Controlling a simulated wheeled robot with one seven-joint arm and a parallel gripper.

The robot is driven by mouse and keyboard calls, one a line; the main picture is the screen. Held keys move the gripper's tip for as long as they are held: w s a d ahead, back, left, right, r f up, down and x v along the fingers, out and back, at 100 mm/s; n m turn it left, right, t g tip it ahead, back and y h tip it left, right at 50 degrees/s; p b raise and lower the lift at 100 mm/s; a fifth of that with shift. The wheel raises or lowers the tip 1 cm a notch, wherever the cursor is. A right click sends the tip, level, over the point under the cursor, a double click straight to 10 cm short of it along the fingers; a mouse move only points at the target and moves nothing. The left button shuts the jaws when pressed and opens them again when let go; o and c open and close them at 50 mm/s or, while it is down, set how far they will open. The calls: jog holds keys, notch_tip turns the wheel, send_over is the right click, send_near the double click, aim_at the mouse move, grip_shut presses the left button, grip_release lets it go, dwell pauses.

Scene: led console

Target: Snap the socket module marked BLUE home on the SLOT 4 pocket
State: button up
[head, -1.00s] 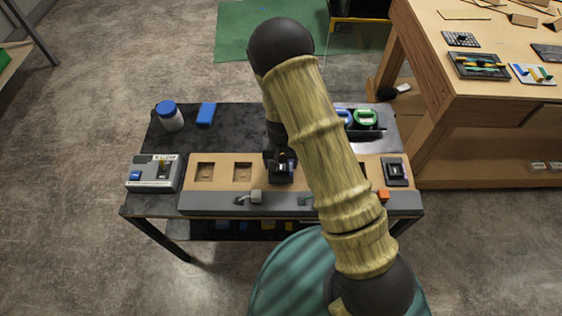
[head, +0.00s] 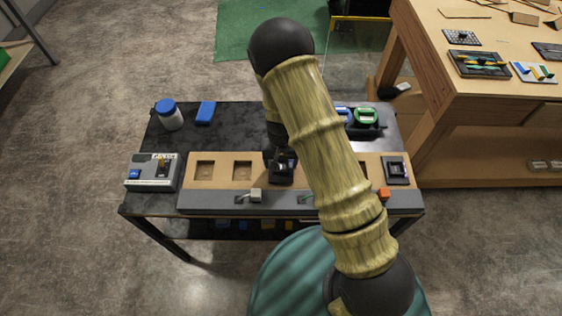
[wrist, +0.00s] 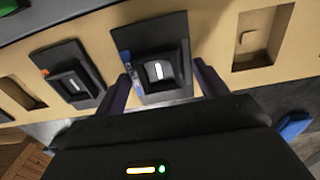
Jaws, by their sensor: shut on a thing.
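My gripper (head: 281,163) is over the tan-topped console (head: 222,184), to the right of two empty pockets. In the wrist view, my gripper (wrist: 162,88) has its fingers on either side of a black module (wrist: 161,90) with a white stroke on its raised middle. A blue mark shows along that module's left edge. The module lies over the tan panel, roughly square with it. Whether it is fully seated is hidden. Slot numbers are not readable, so I cannot tell which pocket is SLOT 4.
Another black module (wrist: 72,78) sits left of mine in the wrist view, with an empty pocket (wrist: 263,38) to the right. In the head view, a blue-lidded jar (head: 169,115), a blue block (head: 205,112) and a black tray (head: 366,131) stand behind the console. My arm hides some pockets.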

jog(key=shift+f+b, duration=0.4)
jog(key=shift+f, duration=0.15)
dwell(0.5)
dwell(0.4)
jog(key=o, duration=1.1)
notch_tip(320, 180, up, 18)
jog(key=shift+f+b, duration=0.25)
jog(key=shift+b, duration=0.45)
